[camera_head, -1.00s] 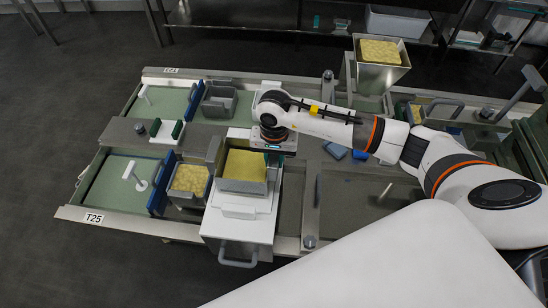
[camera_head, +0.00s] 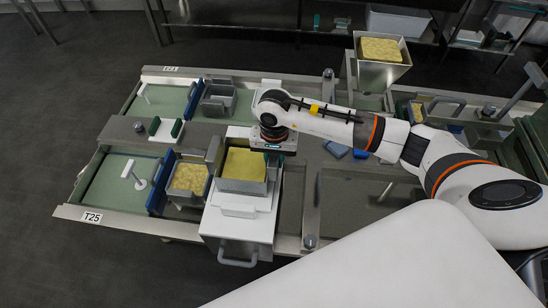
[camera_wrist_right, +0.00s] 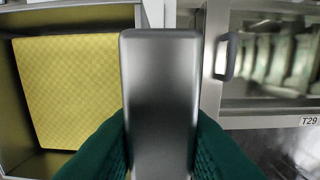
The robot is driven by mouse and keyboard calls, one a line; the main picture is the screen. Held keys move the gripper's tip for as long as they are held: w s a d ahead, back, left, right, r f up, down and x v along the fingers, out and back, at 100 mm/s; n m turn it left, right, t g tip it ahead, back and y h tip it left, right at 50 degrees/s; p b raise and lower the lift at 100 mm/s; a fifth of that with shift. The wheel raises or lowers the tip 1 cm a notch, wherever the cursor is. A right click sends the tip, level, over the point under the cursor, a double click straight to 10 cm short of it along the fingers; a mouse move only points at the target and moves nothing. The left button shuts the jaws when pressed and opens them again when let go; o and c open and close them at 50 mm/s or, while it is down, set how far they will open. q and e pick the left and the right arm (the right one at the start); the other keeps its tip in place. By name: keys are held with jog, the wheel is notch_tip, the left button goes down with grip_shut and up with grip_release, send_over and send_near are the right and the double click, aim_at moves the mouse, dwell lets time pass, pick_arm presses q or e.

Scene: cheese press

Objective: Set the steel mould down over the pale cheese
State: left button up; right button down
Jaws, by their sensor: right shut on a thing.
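The steel mould (camera_head: 242,187) is an open box at the middle of the bench, beside my right gripper (camera_head: 273,146). In the right wrist view, my right gripper (camera_wrist_right: 161,135) has its green fingers shut on a grey metal block, seemingly the mould's handle (camera_wrist_right: 160,85). The pale yellow cheese (camera_head: 244,164) shows inside the mould's walls. It also shows in the right wrist view (camera_wrist_right: 70,90), turned slightly against the walls, with dark gaps beside it. How far down the mould sits is hidden. My left gripper is out of view.
Another mould with cheese (camera_head: 189,178) stands close on the left. A white unit with a front handle (camera_head: 238,222) lies below the held mould. A tall steel box with cheese (camera_head: 380,50) stands at the back right. Blue blocks (camera_head: 336,150) lie right of my gripper.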

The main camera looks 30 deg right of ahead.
jog(key=shift+f, duration=0.1)
jog(key=c, duration=1.1)
grip_release()
jog(key=shift+r+p, duration=2)
jog(key=shift+r, duration=2.75)
